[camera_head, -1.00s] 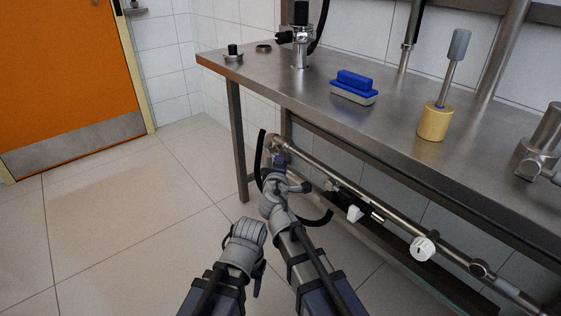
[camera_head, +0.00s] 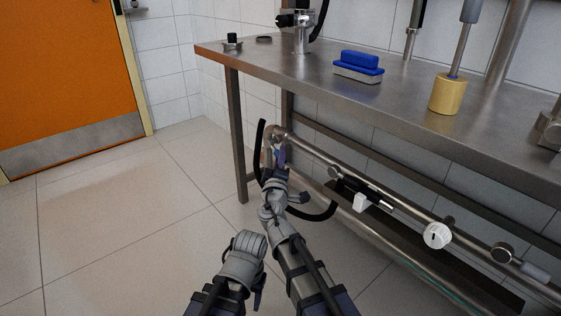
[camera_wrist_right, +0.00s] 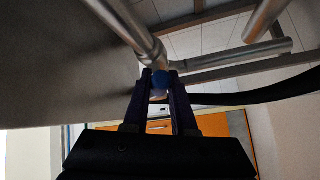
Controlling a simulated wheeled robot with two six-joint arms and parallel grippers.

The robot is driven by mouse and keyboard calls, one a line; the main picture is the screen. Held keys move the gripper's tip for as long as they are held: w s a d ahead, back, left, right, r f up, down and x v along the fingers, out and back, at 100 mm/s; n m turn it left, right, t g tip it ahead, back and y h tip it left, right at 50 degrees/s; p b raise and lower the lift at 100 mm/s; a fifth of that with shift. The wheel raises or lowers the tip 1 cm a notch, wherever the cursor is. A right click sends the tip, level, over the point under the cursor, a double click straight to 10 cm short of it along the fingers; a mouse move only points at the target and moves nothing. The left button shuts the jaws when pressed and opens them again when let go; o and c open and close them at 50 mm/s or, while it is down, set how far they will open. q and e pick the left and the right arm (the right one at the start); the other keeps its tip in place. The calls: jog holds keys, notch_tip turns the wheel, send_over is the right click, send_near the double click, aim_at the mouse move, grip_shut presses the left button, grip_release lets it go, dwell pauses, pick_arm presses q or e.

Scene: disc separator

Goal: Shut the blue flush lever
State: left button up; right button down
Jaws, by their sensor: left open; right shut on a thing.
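The blue flush lever (camera_wrist_right: 160,80) shows as a small rounded blue piece at the end of a metal pipe in the right wrist view. My right gripper (camera_wrist_right: 161,84) is shut on it, one dark finger on each side. In the head view my right gripper (camera_head: 279,156) is at the bent left end of the pipe under the table; the lever is too small and covered to make out there. How far the lever is turned cannot be told. My left gripper (camera_head: 260,288) hangs low beside the right arm, apart from the pipe, open and holding nothing visible.
The steel pipe carries a white knob (camera_head: 437,235) and a white fitting (camera_head: 361,202) under the steel table (camera_head: 300,82). A black hose (camera_head: 262,150) curves beside my right gripper. A blue brush (camera_head: 358,66) and a yellow-based tool (camera_head: 447,95) stand on the table. The floor at left is clear.

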jog(key=c, duration=0.7)
grip_release()
jog(key=shift+c, duration=0.2)
jog(key=shift+r, duration=0.15)
